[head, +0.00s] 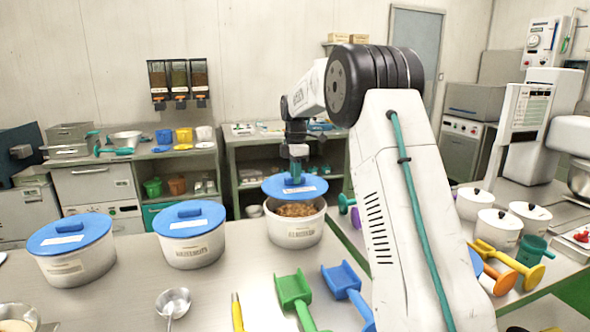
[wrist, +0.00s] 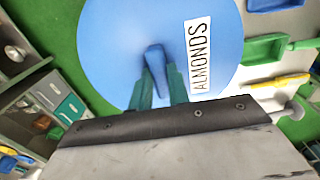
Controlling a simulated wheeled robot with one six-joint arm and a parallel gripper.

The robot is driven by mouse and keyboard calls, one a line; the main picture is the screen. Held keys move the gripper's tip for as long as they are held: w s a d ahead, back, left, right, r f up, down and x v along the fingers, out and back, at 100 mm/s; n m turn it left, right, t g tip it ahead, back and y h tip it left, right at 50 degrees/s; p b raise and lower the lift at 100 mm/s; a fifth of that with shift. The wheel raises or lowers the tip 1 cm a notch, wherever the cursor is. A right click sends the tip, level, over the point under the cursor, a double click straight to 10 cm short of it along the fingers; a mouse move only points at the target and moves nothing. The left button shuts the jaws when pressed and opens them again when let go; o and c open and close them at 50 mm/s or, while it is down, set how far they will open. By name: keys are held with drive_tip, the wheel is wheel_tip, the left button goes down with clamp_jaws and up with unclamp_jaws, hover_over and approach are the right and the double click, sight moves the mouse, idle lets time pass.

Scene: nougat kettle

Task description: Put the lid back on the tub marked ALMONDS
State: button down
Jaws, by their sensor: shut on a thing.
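My gripper (head: 293,172) is shut on the handle of a blue lid (head: 310,187). In the wrist view the blue lid (wrist: 110,45) carries a white label reading ALMONDS, and the green fingers of my gripper (wrist: 158,85) pinch its raised handle. In the head view the lid is over the back of an open white tub (head: 296,235) full of brown nuts. The tub's front rim and contents show below the lid, so the lid is not seated. The tub's front label is too small to read surely.
Two white tubs with blue lids, one marked HAZELNUTS (head: 192,250) and another (head: 75,265), stand to the left. A metal ladle (head: 173,302), a green scoop (head: 294,290) and a blue scoop (head: 346,283) lie in front on the steel table.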

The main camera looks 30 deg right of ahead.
sight(295, 187)
drive_tip(key=shift+a+f, duration=0.1)
drive_tip(key=shift+f, duration=2.4)
drive_tip(key=shift+s+f, duration=0.1)
drive_tip(key=shift+f, duration=0.25)
idle(0.3)
drive_tip(key=c, duration=0.7)
unclamp_jaws()
drive_tip(key=shift+r, duration=0.1)
drive_tip(key=shift+r, duration=3.4)
